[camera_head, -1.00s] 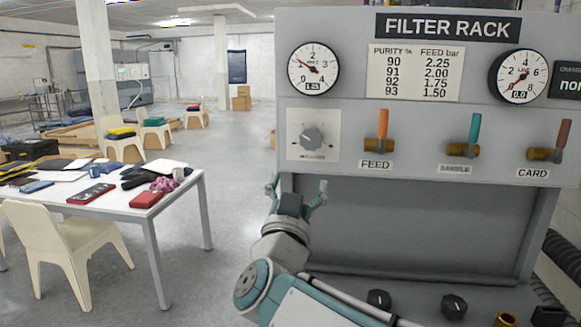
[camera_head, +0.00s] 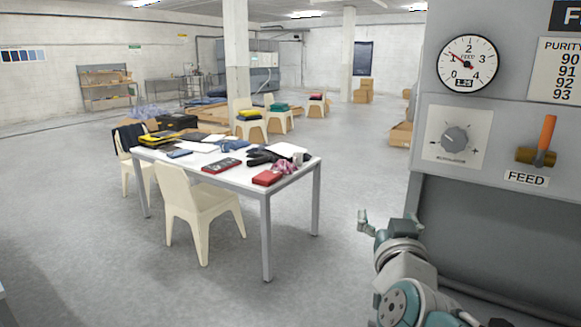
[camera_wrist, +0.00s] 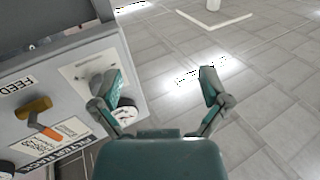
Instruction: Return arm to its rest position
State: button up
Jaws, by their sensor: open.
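My gripper (camera_head: 372,222) is at the lower right of the head view, in front of the left edge of the grey filter rack panel (camera_head: 470,185). In the wrist view my gripper (camera_wrist: 162,92) has its two teal fingers spread apart with nothing between them. The rack shows a round feed gauge (camera_head: 467,64), a regulator knob (camera_head: 454,140) and an orange-handled feed valve (camera_head: 545,140).
A white table (camera_head: 255,190) with folders, cloths and a red box (camera_head: 267,177) stands at left centre. A cream chair (camera_head: 200,215) is in front of it. More chairs and cardboard boxes (camera_head: 363,90) stand farther back. The floor between table and rack is clear.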

jog(key=s+f+n+g+y, duration=0.2)
jog(key=s+f+g, duration=1)
jog(key=s+f, duration=0.5)
jog(key=shift+s+a+f+g, duration=0.3)
jog(key=shift+f+g, duration=0.1)
jog(key=shift+f, duration=0.25)
jog(key=shift+w, duration=0.1)
dwell(2.0)
